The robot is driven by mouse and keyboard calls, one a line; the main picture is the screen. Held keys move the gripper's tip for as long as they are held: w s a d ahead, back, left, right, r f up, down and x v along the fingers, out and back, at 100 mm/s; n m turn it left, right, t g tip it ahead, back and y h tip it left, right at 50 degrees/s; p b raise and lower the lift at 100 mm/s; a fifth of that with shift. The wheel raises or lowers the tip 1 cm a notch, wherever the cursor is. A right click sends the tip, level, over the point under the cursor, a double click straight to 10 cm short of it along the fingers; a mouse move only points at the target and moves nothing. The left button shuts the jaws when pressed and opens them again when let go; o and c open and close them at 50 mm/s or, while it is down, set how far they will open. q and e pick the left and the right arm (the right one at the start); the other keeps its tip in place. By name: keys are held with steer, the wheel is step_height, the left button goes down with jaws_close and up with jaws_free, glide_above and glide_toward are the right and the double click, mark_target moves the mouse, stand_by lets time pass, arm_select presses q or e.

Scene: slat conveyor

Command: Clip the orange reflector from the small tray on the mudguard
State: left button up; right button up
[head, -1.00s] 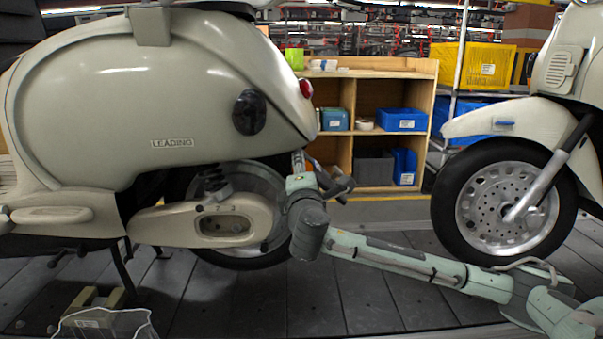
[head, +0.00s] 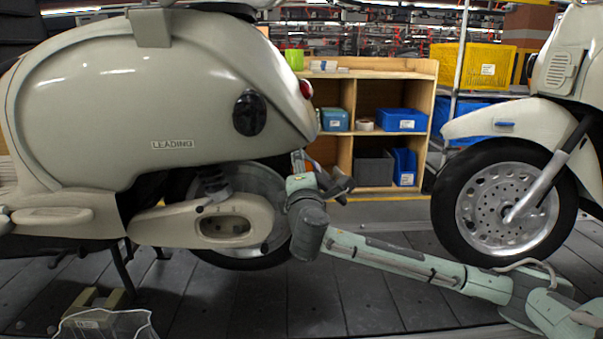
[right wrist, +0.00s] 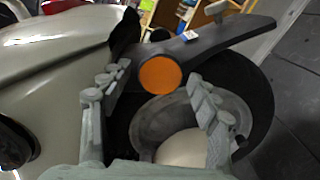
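The orange reflector (right wrist: 160,75) is a round disc on the dark mudguard (right wrist: 215,38) over the rear wheel, its face toward the right wrist camera. My right gripper (right wrist: 157,88) has its two grey fingers wide apart, one on each side of the reflector. Neither finger visibly touches it. In the head view my right gripper (head: 308,163) is behind the scooter's tail, near the rear wheel (head: 240,256), and its fingertips are partly hidden by my wrist. I cannot make out the small tray for certain. My left gripper is not in view.
The cream scooter body (head: 150,90) fills the left. A second scooter's front wheel (head: 505,200) stands at the right. A wooden shelf (head: 345,140) with blue bins is behind. A clear bag (head: 105,324) lies at the lower left.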

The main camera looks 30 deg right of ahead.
steer(key=shift+s, duration=0.1)
steer(key=v, duration=1.2)
steer(key=shift+f, duration=0.1)
